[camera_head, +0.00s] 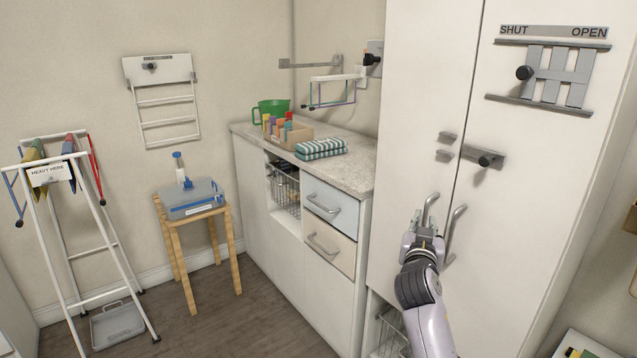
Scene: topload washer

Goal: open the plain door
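The plain door (420,90) is the left door of the tall white cabinet and looks shut, level with its neighbour. A curved grey bar handle (431,204) stands near its right edge. My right gripper (424,224) is at the lower part of this handle, its fingers small and partly overlapping it. I cannot tell whether they touch or close on it. A second grey bar handle (455,222) is just right of it, on the neighbouring door. A bolt with a black knob (485,158) sits on the right door, apart from the grey keepers (446,148) on the plain door. My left gripper is not in view.
The right door (540,190) carries a SHUT/OPEN slider panel (553,75). A counter (350,167) with drawers adjoins the cabinet on the left. A stool (172,220) and a white rack (95,235) stand farther left, with bare floor before the counter.

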